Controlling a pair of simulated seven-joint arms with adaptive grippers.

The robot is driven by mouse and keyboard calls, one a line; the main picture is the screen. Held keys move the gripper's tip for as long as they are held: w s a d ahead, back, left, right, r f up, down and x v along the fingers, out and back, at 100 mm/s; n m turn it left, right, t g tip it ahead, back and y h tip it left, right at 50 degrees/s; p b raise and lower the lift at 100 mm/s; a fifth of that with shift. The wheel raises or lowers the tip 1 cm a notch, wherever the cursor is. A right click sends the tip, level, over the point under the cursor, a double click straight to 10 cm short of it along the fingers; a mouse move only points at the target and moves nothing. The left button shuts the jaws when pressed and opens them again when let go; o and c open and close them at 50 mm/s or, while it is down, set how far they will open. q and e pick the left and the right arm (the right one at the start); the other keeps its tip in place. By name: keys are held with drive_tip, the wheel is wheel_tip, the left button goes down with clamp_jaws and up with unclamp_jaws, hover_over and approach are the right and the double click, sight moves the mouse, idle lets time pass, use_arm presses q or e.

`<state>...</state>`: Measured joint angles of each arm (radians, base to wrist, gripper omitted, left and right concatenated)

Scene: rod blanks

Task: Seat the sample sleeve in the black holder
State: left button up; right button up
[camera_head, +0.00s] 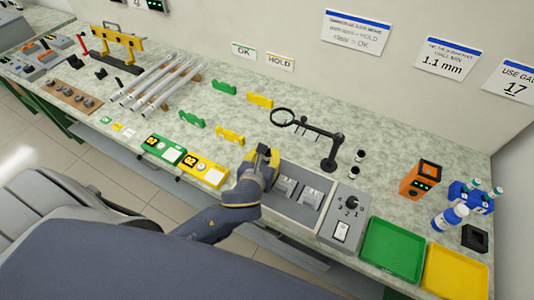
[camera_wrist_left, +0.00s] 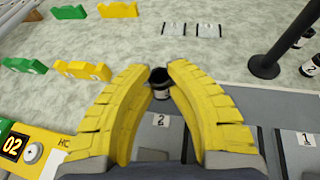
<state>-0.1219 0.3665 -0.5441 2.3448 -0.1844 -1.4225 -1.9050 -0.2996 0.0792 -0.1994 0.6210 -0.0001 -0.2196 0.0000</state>
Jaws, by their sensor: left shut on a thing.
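My left gripper (camera_head: 262,158) is above the left end of the grey tray unit. In the left wrist view, its yellow fingers (camera_wrist_left: 160,82) are shut on a small dark sleeve (camera_wrist_left: 160,77) with a pale lower band; the fingers hide its sides. Its dark top also shows in the head view (camera_head: 263,149). A small black block, apparently the black holder (camera_head: 474,238), sits at the far right of the bench, well away from the gripper. Its opening is too small to make out. My right gripper is not in view.
Two small dark, white-banded cylinders (camera_head: 357,164) stand beside the magnifier stand (camera_head: 329,150). An orange device (camera_head: 420,180), a blue vial rack (camera_head: 470,197), a switch box (camera_head: 344,215), a green tray (camera_head: 392,225) and a yellow tray (camera_head: 455,250) occupy the right side.

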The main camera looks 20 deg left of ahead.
use_arm(q)
drive_tip(key=shift+f, duration=0.1)
drive_tip(key=o, duration=0.8)
